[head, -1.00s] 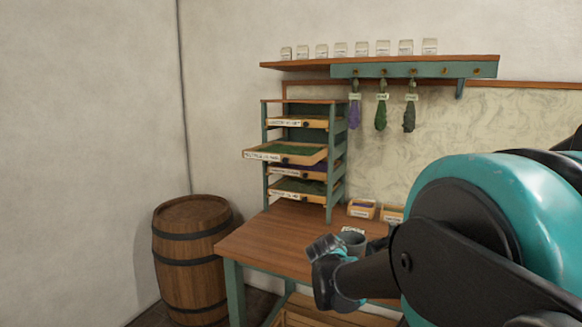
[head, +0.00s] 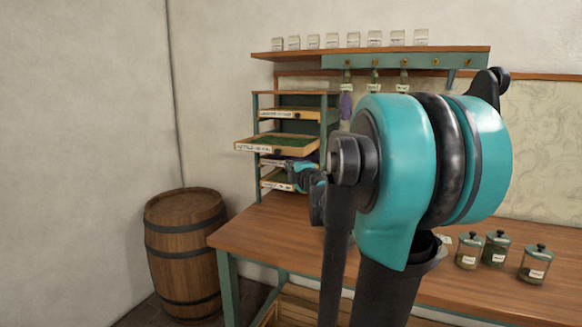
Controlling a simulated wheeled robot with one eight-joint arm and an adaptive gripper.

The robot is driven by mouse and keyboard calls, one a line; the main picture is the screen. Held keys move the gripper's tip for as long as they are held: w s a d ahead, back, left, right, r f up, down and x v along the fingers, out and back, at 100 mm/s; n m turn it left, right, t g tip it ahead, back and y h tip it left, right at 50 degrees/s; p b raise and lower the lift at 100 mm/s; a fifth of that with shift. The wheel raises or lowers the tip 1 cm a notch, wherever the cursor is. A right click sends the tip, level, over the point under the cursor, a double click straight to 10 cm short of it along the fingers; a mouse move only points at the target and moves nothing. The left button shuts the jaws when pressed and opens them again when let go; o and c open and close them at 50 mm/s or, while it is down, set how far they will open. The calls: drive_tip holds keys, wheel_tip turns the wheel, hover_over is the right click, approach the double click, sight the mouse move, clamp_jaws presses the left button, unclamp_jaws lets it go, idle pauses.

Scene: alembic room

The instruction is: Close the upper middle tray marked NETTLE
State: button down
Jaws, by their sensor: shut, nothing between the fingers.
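The upper middle tray marked NETTLE (head: 277,145) is pulled well out of the teal drying rack (head: 257,126) on the table. It has a wooden frame, a green herb layer and a white label on its front. My gripper (head: 303,173) is shut and empty. It shows just below and right of the tray's front, in front of the lower trays, partly hidden by my own arm. I cannot tell whether it touches anything.
The top tray (head: 290,114) sits above the NETTLE tray. Lidded jars (head: 497,248) stand on the wooden table (head: 470,290) at right. A barrel (head: 187,255) stands at left. A shelf (head: 400,55) with small jars and hanging herb bundles is above.

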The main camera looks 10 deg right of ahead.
drive_tip(key=w+d, duration=0.1)
drive_tip(key=w, duration=0.9)
drive_tip(key=shift+d, duration=0.3)
drive_tip(key=shift+w, duration=0.1)
drive_tip(key=w+d, duration=0.4)
drive_tip(key=w, duration=0.1)
drive_tip(key=w+d, duration=0.4)
drive_tip(key=w, duration=0.2)
drive_tip(key=w+d, duration=0.4)
drive_tip(key=w, duration=0.1)
drive_tip(key=shift+w+d, duration=0.3)
drive_tip(key=shift+d, duration=0.1)
drive_tip(key=shift+w+d, duration=0.2)
drive_tip(key=shift+d, duration=0.05)
drive_tip(key=shift+r, duration=0.1)
